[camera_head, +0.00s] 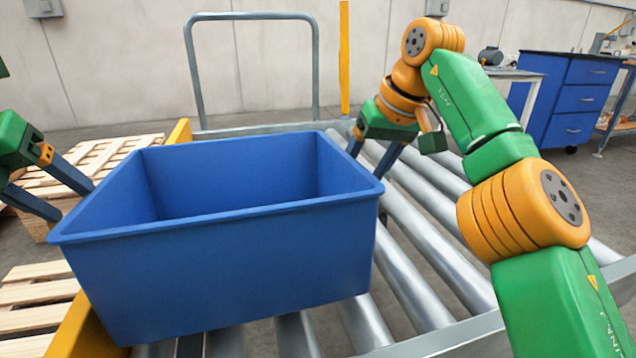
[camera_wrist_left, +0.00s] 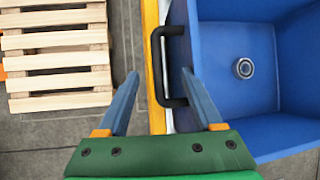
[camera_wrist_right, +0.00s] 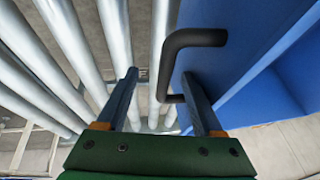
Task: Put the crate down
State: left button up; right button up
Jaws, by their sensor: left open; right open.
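The blue crate (camera_head: 230,260) is upright over the roller conveyor, its left side by the yellow rail. It appears to rest on the rollers, though its underside is hidden. My left gripper (camera_head: 74,200) is open at the crate's left side. In the left wrist view, the black handle (camera_wrist_left: 157,75) lies between its spread fingers. My right gripper (camera_head: 368,163) is open at the crate's right side. In the right wrist view, the other black handle (camera_wrist_right: 195,38) shows between its fingers, closer to the right finger. A small round metal part (camera_wrist_left: 243,68) lies inside the crate.
Bare conveyor rollers (camera_head: 430,230) lie to the right of the crate. Wooden pallets (camera_head: 35,290) stand on the left, beyond the yellow rail (camera_head: 85,335). A grey tube frame (camera_head: 190,75) and a yellow post (camera_head: 344,60) stand behind. A blue drawer cabinet (camera_head: 570,95) is at the back right.

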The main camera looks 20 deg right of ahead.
jog(key=s+d, duration=0.5)
jog(key=s, duration=0.6)
jog(key=shift+s+r, duration=0.2)
